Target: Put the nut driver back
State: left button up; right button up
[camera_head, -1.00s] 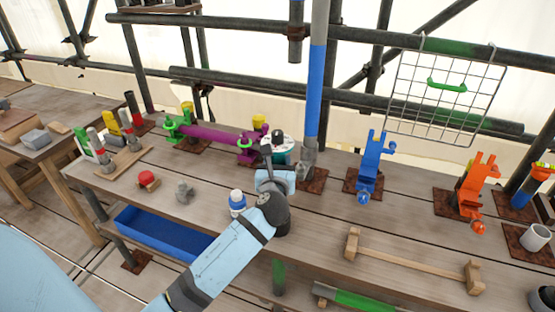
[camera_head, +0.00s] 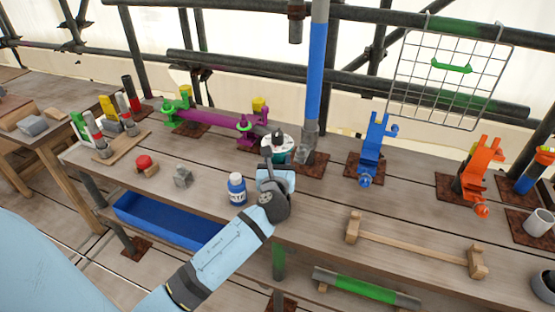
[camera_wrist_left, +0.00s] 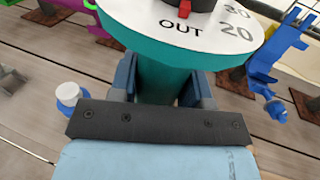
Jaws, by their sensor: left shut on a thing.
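A teal tool (camera_head: 291,155) with a round white dial top is at my left gripper (camera_head: 272,164), in front of the blue pole. In the left wrist view its teal stem (camera_wrist_left: 160,82) stands between the two fingers of my left gripper (camera_wrist_left: 165,85), which is shut on it. The dial reads "OUT", "20" and "30", with a black and red knob on top. The lower end of the stem is hidden. I cannot tell for sure whether this is the nut driver. A wooden rack (camera_head: 118,146) with upright coloured tools stands at the far left of the bench. My right gripper is not in view.
A white bottle with a blue label (camera_head: 237,190) stands close left of my left wrist. A blue clamp (camera_head: 372,152), an orange clamp (camera_head: 480,172) and a purple pipe fixture (camera_head: 208,118) line the back. A wooden bar (camera_head: 415,246) lies front right; a blue tray (camera_head: 165,222) hangs low left.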

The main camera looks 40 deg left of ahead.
pick_arm(q)
jog(key=shift+f+b, duration=1.1)
jog(key=shift+f, duration=0.9)
jog(key=o, duration=1.8)
jog(key=shift+f, duration=0.15)
jog(key=shift+f, duration=0.3)
jog(key=shift+f, duration=0.25)
jog(key=shift+s, duration=0.15)
